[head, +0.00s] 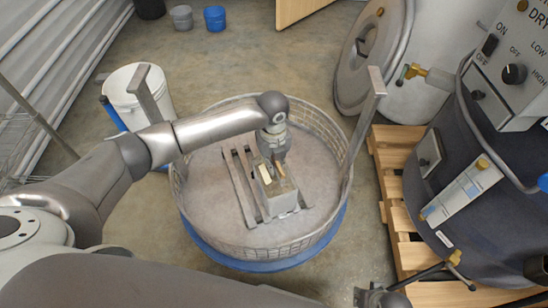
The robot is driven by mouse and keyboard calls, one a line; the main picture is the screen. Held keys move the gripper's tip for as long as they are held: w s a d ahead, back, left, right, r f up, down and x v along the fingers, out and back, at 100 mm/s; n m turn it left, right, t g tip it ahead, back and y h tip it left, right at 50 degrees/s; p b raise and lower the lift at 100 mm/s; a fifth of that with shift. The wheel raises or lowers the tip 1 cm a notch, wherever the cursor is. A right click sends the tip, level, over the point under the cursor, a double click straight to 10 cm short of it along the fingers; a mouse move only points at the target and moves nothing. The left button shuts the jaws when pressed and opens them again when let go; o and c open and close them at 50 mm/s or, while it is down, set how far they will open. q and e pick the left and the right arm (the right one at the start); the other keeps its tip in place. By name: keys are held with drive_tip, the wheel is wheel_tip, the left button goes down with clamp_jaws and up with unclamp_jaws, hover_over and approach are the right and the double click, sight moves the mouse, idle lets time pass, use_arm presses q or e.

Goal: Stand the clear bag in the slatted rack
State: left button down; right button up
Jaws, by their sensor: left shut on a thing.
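The clear bag (281,203) is a boxy, greyish see-through bag with a pale patch on top. It looks upright at the right part of the slatted rack (240,190), a low grey frame with parallel bars. I cannot tell whether its bottom rests fully between the slats. My left gripper (273,162) is shut on the top of the bag from above, and its fingers partly hide it. A dark metal part at the bottom edge (375,297) may be my right gripper; it is cut off and its jaws are unclear.
The rack stands inside a round wire-mesh basin (330,125) with a blue base (270,266) and two tall metal posts (367,120). A dark drum (470,190) on a wooden pallet (393,190) stands right. A white bucket (128,100) stands left. Basin floor around the rack is clear.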

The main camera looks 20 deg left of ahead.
idle(0.3)
use_arm(q)
drive_tip(key=c, duration=1.9)
unclamp_jaws()
drive_tip(key=shift+f, duration=0.1)
drive_tip(key=o, duration=0.4)
